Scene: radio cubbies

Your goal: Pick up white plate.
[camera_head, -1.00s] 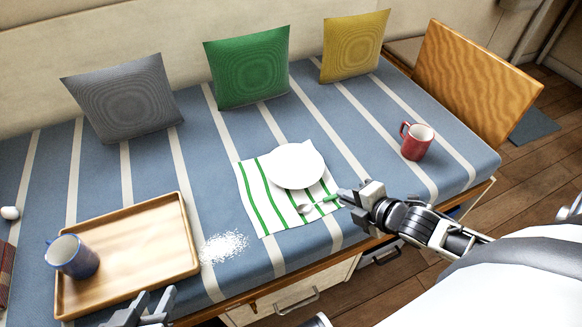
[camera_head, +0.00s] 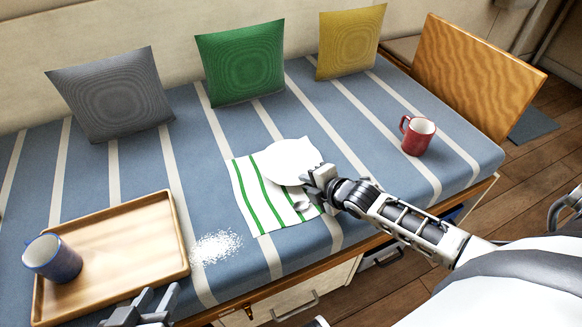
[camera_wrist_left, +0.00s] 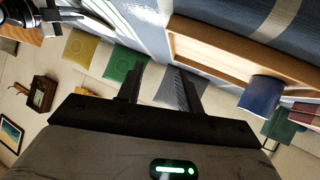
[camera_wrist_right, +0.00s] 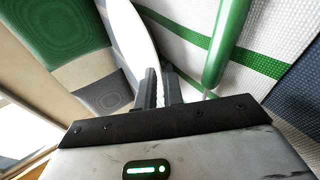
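The white plate (camera_head: 290,160) lies on the white and green striped cloth (camera_head: 250,203) on the bench. It shows nearly edge-on in the right wrist view (camera_wrist_right: 132,38). My right gripper (camera_head: 312,180) is at the plate's near right rim. Its fingers (camera_wrist_right: 160,82) are a small gap apart, with the plate's rim close by the tips. Whether the rim sits between them is hard to tell. My left gripper (camera_wrist_left: 158,85) is open and empty, low over the bench's front edge near the tray.
A red mug (camera_head: 418,137) stands to the right. A wooden tray (camera_head: 180,235) with a blue mug (camera_head: 52,258) is at left, white grains (camera_head: 215,247) beside it. Cushions line the back.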

